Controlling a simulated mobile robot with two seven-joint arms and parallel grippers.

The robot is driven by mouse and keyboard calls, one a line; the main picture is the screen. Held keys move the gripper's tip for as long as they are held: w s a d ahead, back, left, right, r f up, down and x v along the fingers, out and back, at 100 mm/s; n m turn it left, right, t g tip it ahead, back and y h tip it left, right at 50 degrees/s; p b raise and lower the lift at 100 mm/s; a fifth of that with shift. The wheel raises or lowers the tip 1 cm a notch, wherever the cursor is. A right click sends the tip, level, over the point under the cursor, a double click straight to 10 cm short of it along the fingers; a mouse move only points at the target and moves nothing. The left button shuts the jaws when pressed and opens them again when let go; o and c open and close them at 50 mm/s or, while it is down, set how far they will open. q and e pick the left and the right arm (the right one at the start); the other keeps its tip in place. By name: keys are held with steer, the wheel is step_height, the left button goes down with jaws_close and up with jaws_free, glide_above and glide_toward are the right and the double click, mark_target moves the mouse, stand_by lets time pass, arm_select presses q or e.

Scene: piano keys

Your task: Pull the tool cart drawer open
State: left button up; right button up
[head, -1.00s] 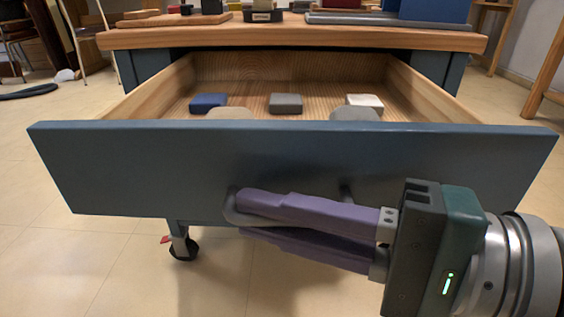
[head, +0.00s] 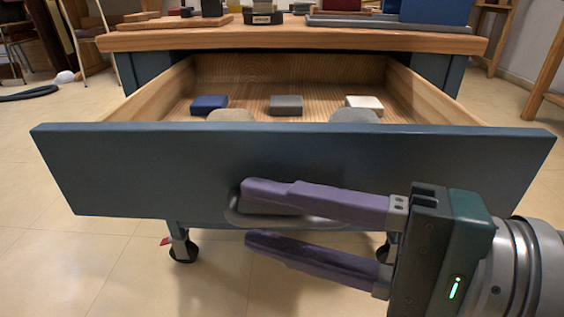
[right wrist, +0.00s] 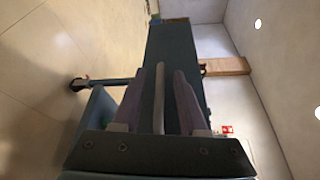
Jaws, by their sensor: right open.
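The cart drawer (head: 120,170) is pulled out, with its blue-grey front facing me and its wooden inside showing. A grey bar handle (head: 240,213) runs along the lower part of the front. My right gripper (head: 248,215) comes in from the right, its purple fingers open, one above and one below the handle. In the right wrist view the handle (right wrist: 158,100) lies between the two spread fingers (right wrist: 158,85), and I see no grip on it. The handle is partly hidden behind the upper finger in the head view. My left gripper is not in view.
Inside the drawer lie a blue block (head: 208,104), a grey block (head: 286,105), a white block (head: 364,103) and two rounded pale pieces. The wooden cart top (head: 270,40) holds several items. A caster (head: 183,250) stands below. The floor in front is clear.

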steer(key=p+v, duration=0.2)
steer(key=v, duration=0.7)
steer(key=shift+s+d, duration=0.15)
steer(key=shift+d, duration=0.1)
steer(key=s+a+r+n+g+h+p, duration=0.1)
steer(key=s+r+n+g+h+p, duration=0.2)
steer(key=r+p, duration=1.15)
steer(key=s+a+r+n+g+h+p, duration=0.1)
steer(key=s+r+n+h+p, duration=0.35)
steer(key=r+p, duration=1)
steer(key=s+d+r+n+t+h+p, duration=0.1)
steer(key=d+r+h+p, duration=0.4)
steer(key=r+p, duration=0.95)
steer(key=s+d+r+h+p, duration=0.1)
steer(key=d+r+h+p, duration=0.2)
steer(key=d+r+p, duration=1.15)
steer(key=a+r+p, duration=0.3)
steer(key=r+p, duration=1.2)
steer(key=p, duration=0.5)
steer(key=a+r+p, duration=0.4)
steer(key=r+p, duration=1.1)
steer(key=p, duration=0.5)
steer(key=shift+s+a, duration=0.2)
